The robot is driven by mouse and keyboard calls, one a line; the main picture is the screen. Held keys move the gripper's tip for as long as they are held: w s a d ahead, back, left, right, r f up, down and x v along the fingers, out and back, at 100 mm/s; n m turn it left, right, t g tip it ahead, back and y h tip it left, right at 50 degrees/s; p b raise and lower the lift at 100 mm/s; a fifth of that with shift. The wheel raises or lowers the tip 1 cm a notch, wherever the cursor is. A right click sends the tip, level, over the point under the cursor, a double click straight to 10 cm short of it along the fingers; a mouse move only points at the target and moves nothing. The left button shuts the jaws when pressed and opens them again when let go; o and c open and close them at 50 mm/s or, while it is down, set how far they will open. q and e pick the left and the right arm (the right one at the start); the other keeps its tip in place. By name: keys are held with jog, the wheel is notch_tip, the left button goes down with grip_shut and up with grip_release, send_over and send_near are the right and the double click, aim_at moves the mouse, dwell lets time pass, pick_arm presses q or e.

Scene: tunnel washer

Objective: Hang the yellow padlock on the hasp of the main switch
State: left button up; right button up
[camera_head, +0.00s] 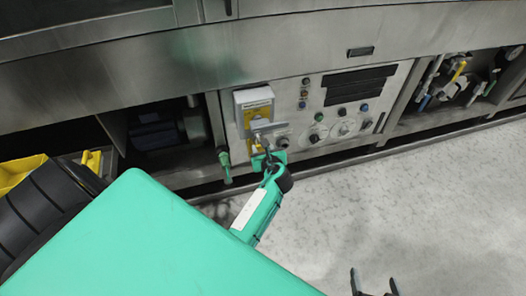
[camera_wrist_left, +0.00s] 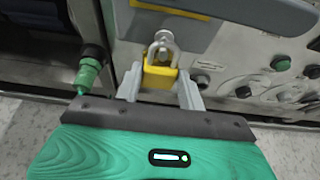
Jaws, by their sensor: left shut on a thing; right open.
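The main switch (camera_head: 254,100) is a grey box with a yellow plate on the panel's left side, with a grey handle (camera_head: 268,127) below. The yellow padlock (camera_wrist_left: 158,77) is upright between the two fingers of my left gripper (camera_wrist_left: 160,88), which is shut on it. Its silver shackle points up, close under the grey handle, which also shows in the left wrist view (camera_wrist_left: 215,15). I cannot tell whether the shackle passes through the hasp. In the head view my left gripper (camera_head: 262,158) mostly hides the padlock. My right gripper (camera_head: 374,283) is open and empty over the floor.
The control panel (camera_head: 310,92) has several buttons and knobs right of the switch. A green-handled valve (camera_head: 224,160) stands just left of the gripper. A yellow bin (camera_head: 20,172) is at the far left. The floor (camera_head: 420,200) on the right is clear.

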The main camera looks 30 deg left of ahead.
pick_arm(q)
jog(key=shift+x, duration=0.95)
jog(key=shift+w+a+f, duration=0.1)
jog(key=shift+f, duration=0.25)
jog(key=o, duration=1.1)
